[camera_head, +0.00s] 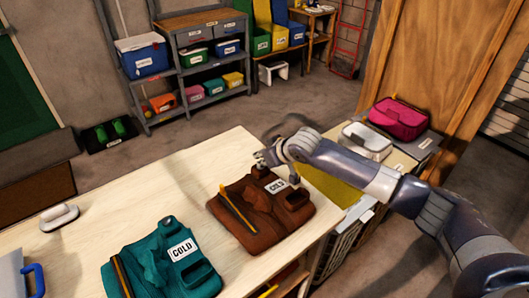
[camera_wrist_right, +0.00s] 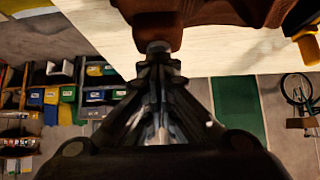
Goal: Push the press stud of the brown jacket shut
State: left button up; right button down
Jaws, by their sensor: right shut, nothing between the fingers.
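The brown jacket (camera_head: 250,231) lies folded on the pale wooden table, with a white label (camera_head: 276,186) on it and a yellow-orange strip along its left side. My right gripper (camera_head: 266,166) is at the jacket's far edge, its arm reaching in from the right. In the right wrist view, its fingers (camera_wrist_right: 158,50) are closed together, with the tips right at the brown cloth (camera_wrist_right: 190,14). I cannot tell whether they touch it. They hold nothing. The press stud cannot be made out. My left gripper is out of view.
A teal jacket (camera_head: 158,262) labelled COLD lies left of the brown one on the table (camera_head: 120,207). A white-handled object (camera_head: 59,217) stands at the far left. A pink bag (camera_head: 400,118) and an iron-like white object (camera_head: 367,141) lie beyond my right arm.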

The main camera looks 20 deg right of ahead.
notch_tip(320, 180, up, 4)
jog(key=p, duration=0.5)
jog(key=shift+r, duration=0.15)
jog(key=shift+s+d+r+b, duration=0.15)
jog(key=shift+s+b, duration=0.4)
jog(key=b+v, duration=0.1)
jog(key=v, duration=0.7)
jog(key=shift+r+b, duration=0.3)
jog(key=shift+r, duration=0.15)
jog(key=shift+s, duration=0.1)
